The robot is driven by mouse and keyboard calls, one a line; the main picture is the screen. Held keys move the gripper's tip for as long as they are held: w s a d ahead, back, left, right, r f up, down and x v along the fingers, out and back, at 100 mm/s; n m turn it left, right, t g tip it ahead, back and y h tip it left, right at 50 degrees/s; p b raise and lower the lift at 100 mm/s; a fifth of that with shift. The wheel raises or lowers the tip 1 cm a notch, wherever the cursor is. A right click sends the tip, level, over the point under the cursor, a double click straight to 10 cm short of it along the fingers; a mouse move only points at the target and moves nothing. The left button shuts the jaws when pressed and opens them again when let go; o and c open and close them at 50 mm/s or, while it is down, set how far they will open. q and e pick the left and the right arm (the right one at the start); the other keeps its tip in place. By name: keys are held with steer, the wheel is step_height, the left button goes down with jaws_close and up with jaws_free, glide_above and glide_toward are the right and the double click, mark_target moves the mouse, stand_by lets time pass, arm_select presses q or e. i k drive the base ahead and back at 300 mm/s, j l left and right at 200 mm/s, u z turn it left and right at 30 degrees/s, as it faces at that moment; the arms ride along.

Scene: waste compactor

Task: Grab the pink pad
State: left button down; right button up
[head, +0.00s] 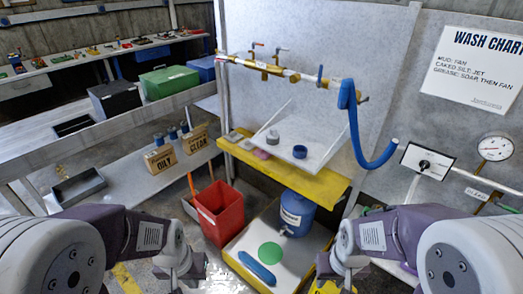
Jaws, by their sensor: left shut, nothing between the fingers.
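The pink pad (262,154) is a small flat block on the yellow ledge (295,178) of the wash bench, in the middle of the head view. It lies at the right end of a short row, beside grey pads (247,145). My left gripper (181,284) is low at the bottom edge, left of centre, shut and empty. My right gripper (336,284) is at the bottom edge, right of centre; its fingers are not clear. Both grippers are well in front of and below the ledge, apart from the pad.
A blue hose (355,130) hangs at right. A red bin (220,212) and a blue drum (297,212) stand below the ledge.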

mark_target(264, 155)
steer(key=i+j+z, duration=0.1)
steer(key=j, duration=0.3)
steer(key=i+j+z, duration=0.1)
steer(key=i+j, duration=0.2)
steer(key=i+j+z, duration=0.1)
steer(key=j, duration=0.45)
steer(key=i+j+z, duration=0.1)
steer(key=j, duration=0.3)
steer(key=i+j+z, duration=0.1)
steer(key=i+j, duration=0.15)
steer(key=j, duration=0.2)
steer(key=i+j+z, duration=0.1)
steer(key=j, duration=0.4)
steer(key=i+j+z, duration=0.1)
steer(key=j, duration=0.35)
steer(key=i+j+z, duration=0.1)
steer(key=i+j, duration=0.15)
steer(key=i+j+z, duration=0.1)
steer(key=j, duration=0.25)
steer(key=i+j+z, duration=0.1)
steer(key=i+j, duration=0.25)
steer(key=i+j+z, duration=0.15)
steer(key=j, duration=0.2)
steer(key=i+j+z, duration=0.1)
steer(key=j, duration=0.25)
steer(key=i, duration=0.1)
